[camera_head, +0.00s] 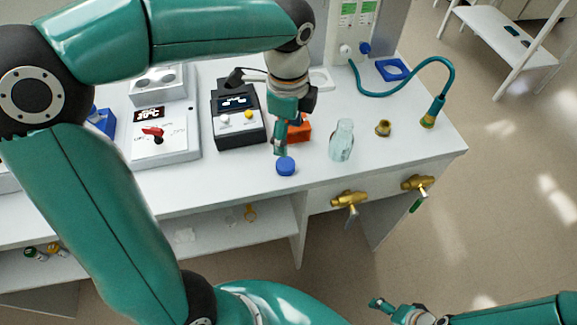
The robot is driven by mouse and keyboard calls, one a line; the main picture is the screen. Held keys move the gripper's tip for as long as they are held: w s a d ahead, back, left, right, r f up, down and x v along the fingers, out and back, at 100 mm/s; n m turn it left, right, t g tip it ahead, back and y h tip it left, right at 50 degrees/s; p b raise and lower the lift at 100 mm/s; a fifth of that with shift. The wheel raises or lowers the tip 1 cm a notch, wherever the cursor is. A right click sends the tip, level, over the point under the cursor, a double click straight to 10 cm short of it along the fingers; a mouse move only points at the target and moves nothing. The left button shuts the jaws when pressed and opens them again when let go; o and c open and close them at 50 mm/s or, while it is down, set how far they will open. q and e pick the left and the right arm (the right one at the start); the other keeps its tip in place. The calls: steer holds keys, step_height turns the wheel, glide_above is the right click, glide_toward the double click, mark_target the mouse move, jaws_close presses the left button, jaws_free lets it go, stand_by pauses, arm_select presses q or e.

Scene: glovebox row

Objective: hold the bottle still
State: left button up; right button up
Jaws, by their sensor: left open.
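The bottle (342,141) is clear, pale glass and stands upright on the white bench near its front edge. No cap shows on it. A round blue cap (285,166) is to its left, just below the fingertips of my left gripper. My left gripper (280,148) is open and points down, left of the bottle and apart from it. I cannot tell whether its fingertips touch the cap. My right gripper (378,304) is low at the bottom of the view, in front of the bench and far from the bottle. Its jaw opening is unclear.
An orange block (299,130) sits behind my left gripper. A black device (238,117) and a hotplate (160,133) stand to the left. A brass piece (383,128) and a teal hose (405,88) are right of the bottle. Brass valves (349,200) stick out from the bench front.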

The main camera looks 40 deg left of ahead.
mark_target(285, 163)
arm_select(q)
steer(key=shift+f, duration=1.9)
steer(key=shift+s+f, duration=0.1)
steer(key=f, duration=0.4)
steer(key=shift+s+f, duration=0.1)
steer(key=shift+s, duration=0.3)
steer(key=shift+f, duration=0.4)
steer(key=c, duration=0.8)
